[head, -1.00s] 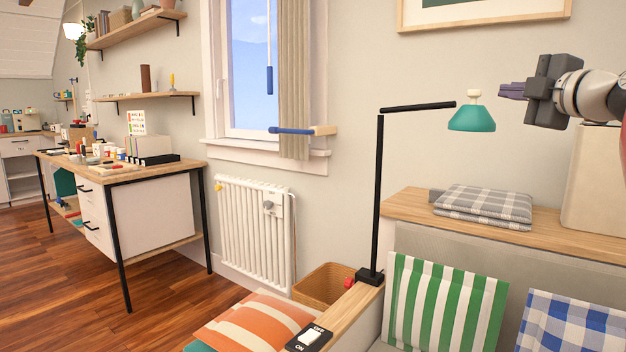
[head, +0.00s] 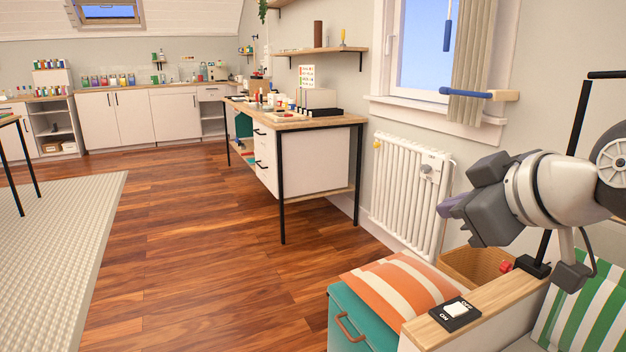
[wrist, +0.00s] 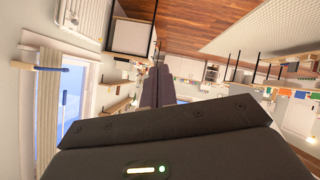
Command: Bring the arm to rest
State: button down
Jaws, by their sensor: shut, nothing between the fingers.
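My gripper (head: 451,207) is at the right of the head view, in front of the white radiator. Its purple-grey fingers are together with nothing between them, and they point left. My arm comes in from the right edge, above the wooden ledge and the striped cushions. In the wrist view my gripper (wrist: 156,86) shows shut fingers pointing away into the open room.
A white radiator (head: 405,190) stands behind my gripper. Below are an orange striped cushion (head: 402,285) on a teal drawer unit (head: 350,318) and a switch (head: 455,312) on a wooden ledge. A desk (head: 310,165) stands further back. The wooden floor (head: 200,240) is clear.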

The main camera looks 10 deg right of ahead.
jog(key=s+a+f+m+g, duration=0.1)
jog(key=a+f+m+g, duration=0.1)
jog(key=f, duration=0.6)
jog(key=s+a+f+m+g, duration=0.2)
jog(key=a+f, duration=0.3)
jog(key=f, duration=0.4)
jog(key=s+a+f+m+g+h, duration=0.1)
jog(key=s+a+f+m+g, duration=0.1)
jog(key=f, duration=0.6)
jog(key=shift+s+a+f, duration=0.25)
jog(key=shift+a+f, duration=0.1)
jog(key=shift+a, duration=0.35)
